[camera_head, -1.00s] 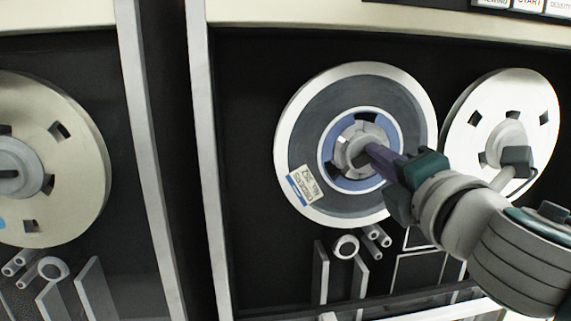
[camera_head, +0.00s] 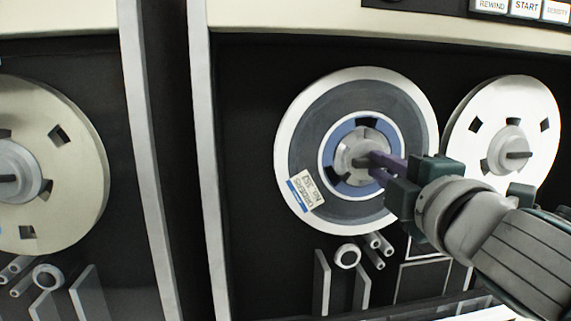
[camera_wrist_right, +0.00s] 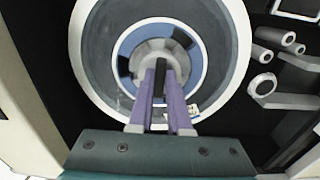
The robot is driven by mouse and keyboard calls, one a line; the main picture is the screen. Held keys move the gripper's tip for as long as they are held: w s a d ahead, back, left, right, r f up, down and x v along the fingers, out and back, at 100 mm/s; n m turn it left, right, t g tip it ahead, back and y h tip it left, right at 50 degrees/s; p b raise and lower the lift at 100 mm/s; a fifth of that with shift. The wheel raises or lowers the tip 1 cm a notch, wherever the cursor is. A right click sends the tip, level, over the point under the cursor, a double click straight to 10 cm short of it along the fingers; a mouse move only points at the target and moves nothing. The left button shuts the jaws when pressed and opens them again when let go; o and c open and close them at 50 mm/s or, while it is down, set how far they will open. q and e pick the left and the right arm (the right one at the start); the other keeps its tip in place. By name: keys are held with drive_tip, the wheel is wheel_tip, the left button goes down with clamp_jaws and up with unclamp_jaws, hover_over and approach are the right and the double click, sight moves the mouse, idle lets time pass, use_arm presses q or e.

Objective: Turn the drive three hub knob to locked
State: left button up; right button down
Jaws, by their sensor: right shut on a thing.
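The drive's tape reel (camera_head: 300,120) has a white rim, dark tape and a blue inner ring. A grey hub (camera_head: 352,174) sits at its centre with a small dark bar knob (camera_head: 364,161), which looks close to level in the head view. My right gripper (camera_head: 374,164), with purple fingers, comes in from the right and is shut on the knob. In the right wrist view the two fingers (camera_wrist_right: 160,80) reach the hub (camera_wrist_right: 146,52) with a dark strip between them. The fingers cover much of the knob. My left gripper is in neither view.
A pale take-up reel (camera_head: 468,160) with its own level knob (camera_head: 516,155) stands close behind my right wrist. Another drive's reel (camera_head: 80,165) is at the left, past a white frame post (camera_head: 150,150). Rollers (camera_head: 347,257) sit below the reel. Panel buttons (camera_head: 525,8) are at the top right.

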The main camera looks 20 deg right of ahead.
drive_tip(key=c, duration=0.9)
unclamp_jaws()
drive_tip(key=shift+o, duration=0.2)
drive_tip(key=shift+s+a+f, duration=0.15)
drive_tip(key=shift+s, duration=0.4)
drive_tip(key=b+v, duration=0.3)
drive_tip(key=v, duration=0.5)
drive_tip(key=shift+s, duration=0.4)
drive_tip(key=shift+a, duration=0.1)
